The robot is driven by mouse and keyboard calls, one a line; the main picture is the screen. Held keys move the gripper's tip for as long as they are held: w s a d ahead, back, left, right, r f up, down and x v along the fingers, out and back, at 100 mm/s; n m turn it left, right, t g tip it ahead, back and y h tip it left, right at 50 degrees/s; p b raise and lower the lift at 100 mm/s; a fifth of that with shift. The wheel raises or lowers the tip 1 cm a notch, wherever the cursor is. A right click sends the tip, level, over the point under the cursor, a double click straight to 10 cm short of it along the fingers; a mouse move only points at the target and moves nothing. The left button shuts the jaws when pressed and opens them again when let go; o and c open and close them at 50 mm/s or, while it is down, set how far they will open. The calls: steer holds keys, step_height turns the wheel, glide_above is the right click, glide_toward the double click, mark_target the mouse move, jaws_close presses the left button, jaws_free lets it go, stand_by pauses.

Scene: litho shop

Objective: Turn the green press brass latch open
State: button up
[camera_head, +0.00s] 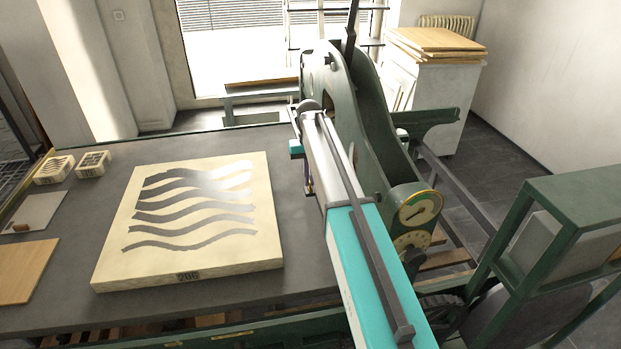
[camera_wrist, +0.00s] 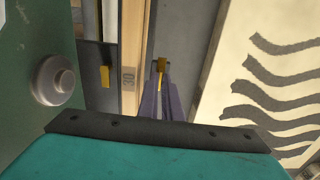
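In the wrist view, my gripper (camera_wrist: 161,88) has two purple fingers close together, pointing away from the camera. A small brass latch (camera_wrist: 161,65) shows at the fingertips, and a thin brass strip runs back between the fingers. I cannot tell whether they grip it. Another small brass piece (camera_wrist: 105,76) hangs on a dark plate left of the wooden strip marked 30. In the head view, the green press (camera_head: 345,100) stands behind my arm. My gripper's fingertips (camera_head: 309,188) show only slightly there, low beside the press, and the latch is hidden.
A pale stone (camera_head: 115,262) with dark wavy bands and the number 206 lies on the grey press bed (camera_head: 305,265), left of my arm. A round grey knob (camera_wrist: 55,82) on a green side is close at left in the wrist view. Two gauges (camera_head: 420,208) sit right of my arm.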

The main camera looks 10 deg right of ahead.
steer(key=o, duration=0.4)
steer(key=shift+r, duration=0.1)
steer(key=shift+r+p, duration=3.55)
steer(key=shift+r, duration=3.25)
